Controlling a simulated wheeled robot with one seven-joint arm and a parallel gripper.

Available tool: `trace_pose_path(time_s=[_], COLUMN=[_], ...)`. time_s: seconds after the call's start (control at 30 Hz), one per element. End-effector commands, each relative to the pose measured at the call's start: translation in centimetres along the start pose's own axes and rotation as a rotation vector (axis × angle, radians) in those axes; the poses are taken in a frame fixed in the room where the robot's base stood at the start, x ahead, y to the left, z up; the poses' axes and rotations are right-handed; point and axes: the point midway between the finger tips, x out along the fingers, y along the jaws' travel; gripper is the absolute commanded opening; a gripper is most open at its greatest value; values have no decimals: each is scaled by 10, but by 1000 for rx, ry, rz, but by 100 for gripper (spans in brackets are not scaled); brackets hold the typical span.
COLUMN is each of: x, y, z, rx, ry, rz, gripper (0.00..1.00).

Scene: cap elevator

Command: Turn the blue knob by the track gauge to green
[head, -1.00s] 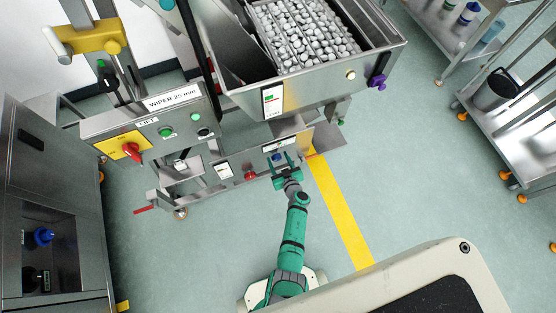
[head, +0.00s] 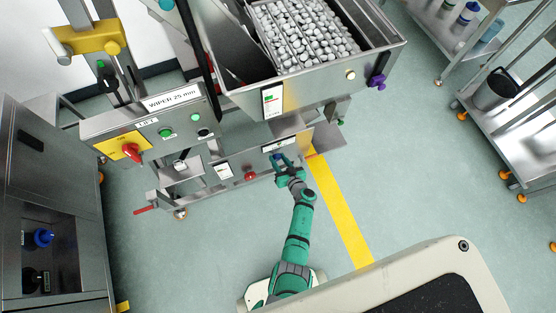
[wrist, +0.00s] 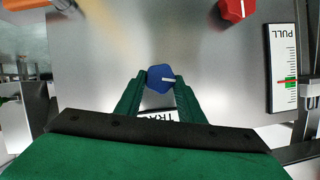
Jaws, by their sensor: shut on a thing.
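The blue knob (wrist: 160,79) sits on the metal panel and has a white pointer line, which points to the right in the wrist view. My gripper (wrist: 160,84) is shut on the knob, with one green finger on each side of it. In the head view my gripper (head: 284,164) is at the lower panel, and the knob is mostly hidden by it there. The track label (wrist: 158,115) is partly covered between the fingers. A gauge (wrist: 287,82) marked PULL has green and red bands and a pointer near the green band.
A red knob (wrist: 235,9) is on the same panel, also seen in the head view (head: 250,176). The hopper (head: 330,92) full of caps is above my gripper. A red switch (head: 131,151) is on the upper panel. The floor right of the yellow stripe (head: 340,215) is clear.

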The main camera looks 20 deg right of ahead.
Motion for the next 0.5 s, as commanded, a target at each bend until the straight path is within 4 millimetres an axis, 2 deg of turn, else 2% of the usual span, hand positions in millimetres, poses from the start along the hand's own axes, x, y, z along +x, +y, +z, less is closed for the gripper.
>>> trace_pose_path(time_s=[0.5], x=[2], y=[3], z=[-3], rx=[224], ry=[3], rz=[-98], gripper=[13])
